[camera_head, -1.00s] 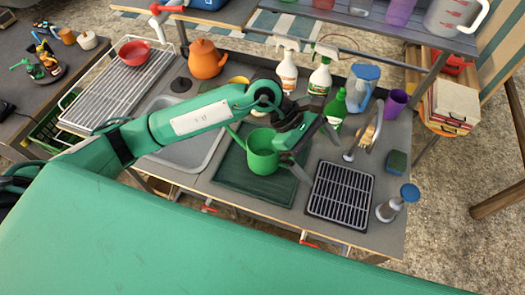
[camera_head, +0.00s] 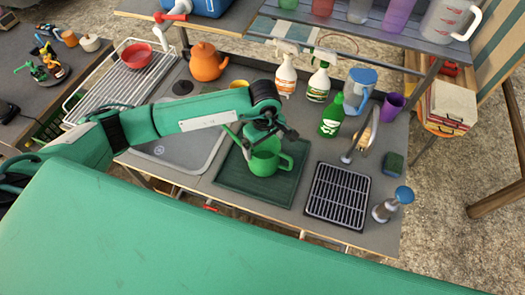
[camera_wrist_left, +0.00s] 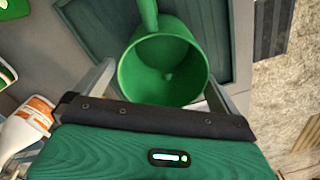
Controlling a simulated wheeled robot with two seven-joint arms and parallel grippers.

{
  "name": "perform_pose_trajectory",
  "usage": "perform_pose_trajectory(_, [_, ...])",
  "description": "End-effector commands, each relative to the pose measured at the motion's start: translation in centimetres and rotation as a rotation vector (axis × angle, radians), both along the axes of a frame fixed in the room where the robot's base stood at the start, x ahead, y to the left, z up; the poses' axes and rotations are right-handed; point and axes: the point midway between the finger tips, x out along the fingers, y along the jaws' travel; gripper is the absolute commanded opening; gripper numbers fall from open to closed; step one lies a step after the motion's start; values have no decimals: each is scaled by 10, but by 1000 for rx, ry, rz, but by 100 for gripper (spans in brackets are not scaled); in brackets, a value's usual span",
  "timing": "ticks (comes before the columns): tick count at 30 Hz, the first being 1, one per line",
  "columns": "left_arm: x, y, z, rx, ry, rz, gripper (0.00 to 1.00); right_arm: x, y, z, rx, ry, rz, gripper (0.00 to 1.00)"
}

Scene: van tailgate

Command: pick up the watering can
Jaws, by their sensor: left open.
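The green watering can (camera_head: 268,160) stands on the dark green mat (camera_head: 232,179) in the middle of the counter, with a loop handle on its right. In the left wrist view the can (camera_wrist_left: 185,85) shows its open round mouth, with a green spout or handle at the top; I cannot tell which. My left gripper (camera_head: 264,140) is open, directly over the can and hiding part of it. In the left wrist view the gripper's two fingers (camera_wrist_left: 158,78) stand on either side of the can; contact is not clear. My right gripper is not in view.
A green bottle (camera_head: 332,117) and two spray bottles (camera_head: 286,76) stand behind. An orange kettle (camera_head: 206,63) is at the back left. A sink basin (camera_head: 178,150) lies left of the mat.

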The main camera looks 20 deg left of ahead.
Motion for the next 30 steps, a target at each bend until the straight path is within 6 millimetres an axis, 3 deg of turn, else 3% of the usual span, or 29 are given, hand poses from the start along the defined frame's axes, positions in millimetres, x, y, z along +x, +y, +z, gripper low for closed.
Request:
perform_pose_trajectory(6, [-1, 1, -11, -1, 3, 1, 100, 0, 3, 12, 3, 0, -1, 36])
perform_pose_trajectory(12, [-3, 3, -34, 0, 5, 2, 100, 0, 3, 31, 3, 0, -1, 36])
perform_pose_trajectory(18, [-2, 3, -54, 0, 1, 1, 100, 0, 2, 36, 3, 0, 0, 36])
perform_pose_trajectory(25, [-1, 3, -56, -1, 1, 0, 100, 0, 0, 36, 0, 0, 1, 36])
perform_pose_trajectory(30, [-1, 3, -56, -1, 1, 0, 69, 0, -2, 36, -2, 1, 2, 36])
